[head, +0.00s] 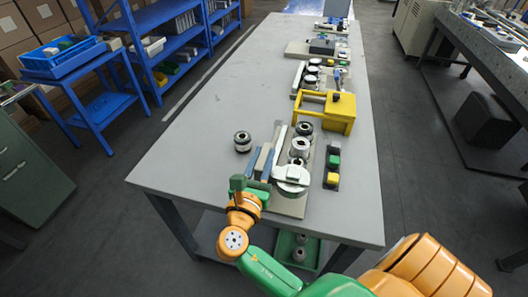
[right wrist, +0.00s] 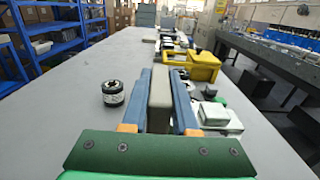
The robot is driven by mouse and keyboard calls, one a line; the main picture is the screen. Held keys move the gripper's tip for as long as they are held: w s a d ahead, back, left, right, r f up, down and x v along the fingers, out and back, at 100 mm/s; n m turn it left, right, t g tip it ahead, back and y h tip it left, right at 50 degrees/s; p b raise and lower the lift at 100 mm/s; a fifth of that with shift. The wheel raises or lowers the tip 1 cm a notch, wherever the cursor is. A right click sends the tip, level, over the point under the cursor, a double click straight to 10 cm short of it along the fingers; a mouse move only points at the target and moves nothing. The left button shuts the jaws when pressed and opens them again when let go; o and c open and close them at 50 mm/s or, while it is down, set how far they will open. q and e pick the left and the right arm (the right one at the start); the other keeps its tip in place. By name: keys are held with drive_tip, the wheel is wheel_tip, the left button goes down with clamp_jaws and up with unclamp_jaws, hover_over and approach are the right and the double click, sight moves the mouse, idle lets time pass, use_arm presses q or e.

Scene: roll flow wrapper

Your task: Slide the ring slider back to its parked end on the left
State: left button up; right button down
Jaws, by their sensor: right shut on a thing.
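My right gripper (head: 264,161) is at the left side of the near fixture. In the right wrist view, its two blue fingers (right wrist: 160,101) are shut on a pale grey upright block (right wrist: 160,97), which I take to be the ring slider. Its lower end is hidden by the gripper. The fixture's base plate (head: 293,206) carries a round silver part with a flat lid (head: 292,178) and more rollers (head: 300,146) behind it. A thin white bar (head: 279,136) stands along its left side. My left gripper is not in view.
A black-and-white roll (head: 242,142) stands apart on the table, left of the gripper; it also shows in the right wrist view (right wrist: 113,92). A button box (head: 333,160) lies to the right. A yellow frame (head: 340,111) stands beyond. The table's left part (head: 190,150) is clear.

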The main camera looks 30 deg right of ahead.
sight(258, 173)
drive_tip(key=shift+f, duration=0.15)
drive_tip(key=c, duration=0.7)
unclamp_jaws()
drive_tip(key=shift+a, duration=0.1)
drive_tip(key=shift+s, duration=0.1)
drive_tip(key=p+v, duration=0.1)
drive_tip(key=v, duration=0.6)
drive_tip(key=shift+s+a+r+p, duration=0.1)
drive_tip(key=shift+s+r+p, duration=0.1)
drive_tip(key=shift+p, duration=0.15)
drive_tip(key=shift+w, duration=0.1)
drive_tip(key=shift+f, duration=0.1)
